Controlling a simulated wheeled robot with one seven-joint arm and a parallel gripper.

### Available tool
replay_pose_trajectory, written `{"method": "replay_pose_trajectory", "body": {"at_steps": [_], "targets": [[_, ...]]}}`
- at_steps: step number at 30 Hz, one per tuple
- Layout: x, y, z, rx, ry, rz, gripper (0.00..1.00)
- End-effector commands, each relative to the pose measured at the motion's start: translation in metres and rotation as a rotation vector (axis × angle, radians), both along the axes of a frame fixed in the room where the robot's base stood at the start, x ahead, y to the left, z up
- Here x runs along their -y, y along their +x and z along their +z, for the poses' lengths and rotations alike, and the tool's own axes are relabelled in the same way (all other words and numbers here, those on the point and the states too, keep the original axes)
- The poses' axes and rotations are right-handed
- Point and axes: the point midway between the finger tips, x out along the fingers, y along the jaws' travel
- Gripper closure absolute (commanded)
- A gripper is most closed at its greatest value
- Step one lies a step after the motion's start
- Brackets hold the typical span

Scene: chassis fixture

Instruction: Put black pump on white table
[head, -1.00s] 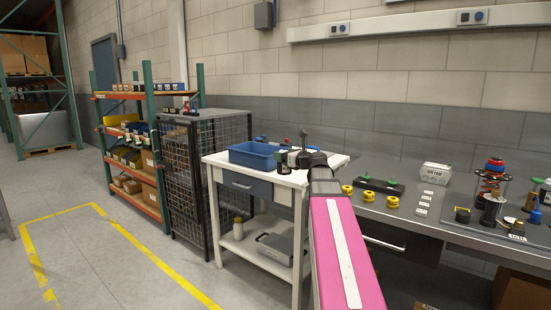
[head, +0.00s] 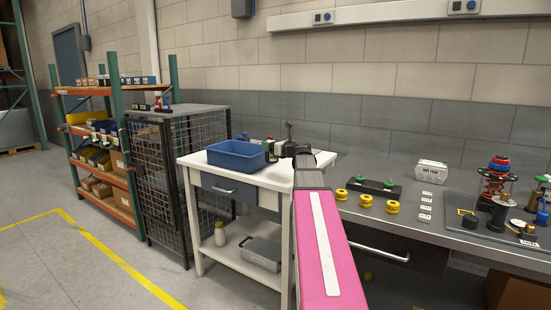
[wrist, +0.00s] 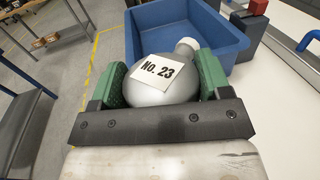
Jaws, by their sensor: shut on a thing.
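My gripper (head: 287,149) is over the right part of the white table (head: 215,173) in the head view, mostly hidden behind my pink forearm. In the wrist view its green pads (wrist: 160,84) are shut on a rounded, smooth grey item (wrist: 153,95) labelled "No. 23", with a pale neck pointing up to the right. The item looks grey rather than black, so I cannot tell whether it is the black pump. Whether its base touches the table is hidden.
A blue bin (head: 238,161) stands on the table, just beyond the held item in the wrist view (wrist: 226,50). A dark red-topped item stands beside it (wrist: 256,24). The grey bench (head: 350,210) at right holds yellow parts. A wire cage (head: 165,185) stands left.

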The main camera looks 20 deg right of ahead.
Motion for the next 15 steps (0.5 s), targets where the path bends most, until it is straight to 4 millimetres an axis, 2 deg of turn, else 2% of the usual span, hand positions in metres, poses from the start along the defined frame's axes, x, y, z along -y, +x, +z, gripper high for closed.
{"method": "replay_pose_trajectory", "body": {"at_steps": [1,6,15], "targets": [[0.01,0.01,-0.006,-0.001,0.003,-0.001,0.78],[0.03,0.026,-0.021,0.0,0.001,0.0,0.78],[0.039,0.031,-0.034,0.0,0.001,0.0,0.78]]}}
